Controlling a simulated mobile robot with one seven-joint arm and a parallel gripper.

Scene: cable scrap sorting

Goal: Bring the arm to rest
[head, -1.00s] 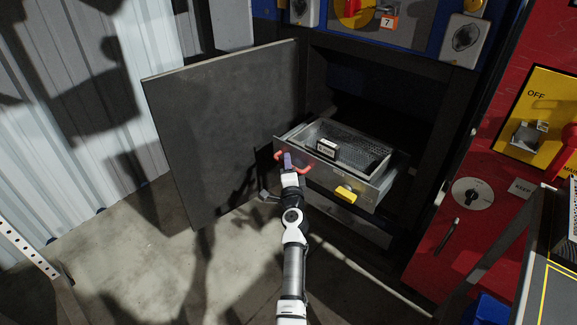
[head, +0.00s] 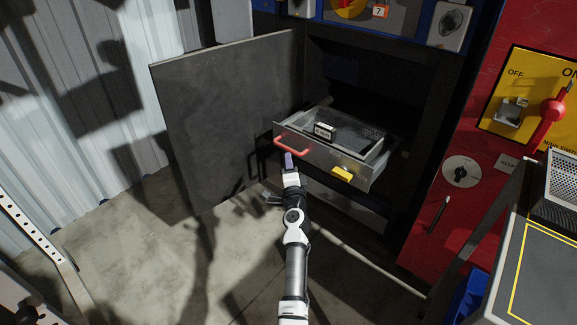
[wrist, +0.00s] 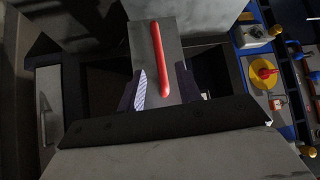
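My arm reaches up the middle of the head view to my gripper (head: 289,160), just in front of and below the red handle (head: 292,147) of a pulled-out metal drawer (head: 318,160). A gap shows between gripper and handle. In the wrist view my two fingers (wrist: 162,88) stand apart with nothing held. The red handle (wrist: 160,60) shows between and beyond them, against the drawer front (wrist: 141,33). The fingertips are partly dark there.
A grey cabinet door (head: 225,125) stands open left of the drawer. The drawer holds a mesh tray (head: 362,138) and a small black-and-white block (head: 325,132). A yellow piece (head: 342,173) is on its front. A red panel (head: 440,200) stands right. The concrete floor (head: 130,235) at left is largely clear.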

